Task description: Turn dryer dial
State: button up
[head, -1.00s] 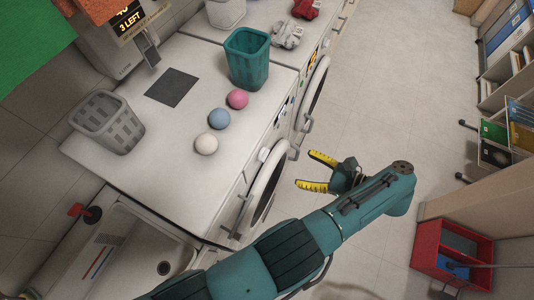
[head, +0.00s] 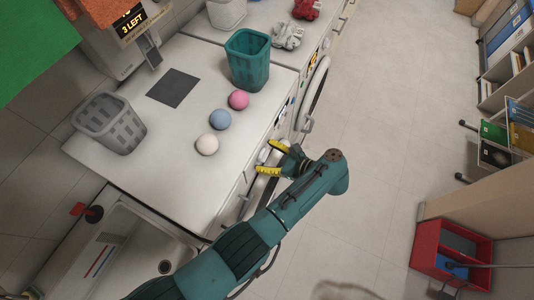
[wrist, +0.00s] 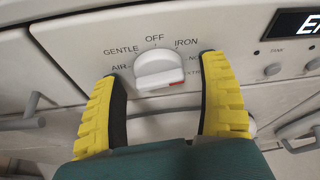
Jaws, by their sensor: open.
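The dryer dial (wrist: 158,69) is a white knob on the machine's front panel (wrist: 80,30), seen in the wrist view. Labels around it read AIR, GENTLE, OFF and IRON, with others partly hidden at the right. A small red mark shows at its lower right edge. My gripper (wrist: 163,78) is open, its yellow fingers with dark pads on either side of the dial and apart from it as far as I can see. In the head view my gripper (head: 264,157) is at the front of the nearer machine, and the dial is hidden there.
A display and buttons (wrist: 293,62) sit right of the dial. The white top (head: 180,140) holds three balls (head: 220,120), a teal basket (head: 248,62) and a grey basket (head: 110,122). Handles (wrist: 295,132) stick out below the panel.

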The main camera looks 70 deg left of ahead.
jog(key=c, duration=1.2)
jog(key=shift+n+t+y+p, duration=0.4)
jog(key=shift+n+y+p, duration=0.3)
jog(key=shift+n, duration=0.4)
jog(key=n+y, duration=0.1)
jog(key=n, duration=0.2)
jog(key=shift+d+f+t+y, duration=0.1)
jog(key=shift+f+t+y, duration=0.1)
jog(key=shift+t+y, duration=0.2)
jog(key=n+y+b, duration=0.1)
jog(key=n+b, duration=0.2)
jog(key=shift+f+n+y+b, duration=0.2)
jog(key=shift+n+y+b, duration=0.15)
jog(key=shift+n+y, duration=0.05)
jog(key=shift+n+y+b, duration=0.5)
jog(key=shift+n+b, duration=0.6)
jog(key=shift+b, duration=0.15)
jog(key=shift+r+n+b, duration=0.15)
jog(key=shift+n+b, duration=0.15)
jog(key=shift+r, duration=0.1)
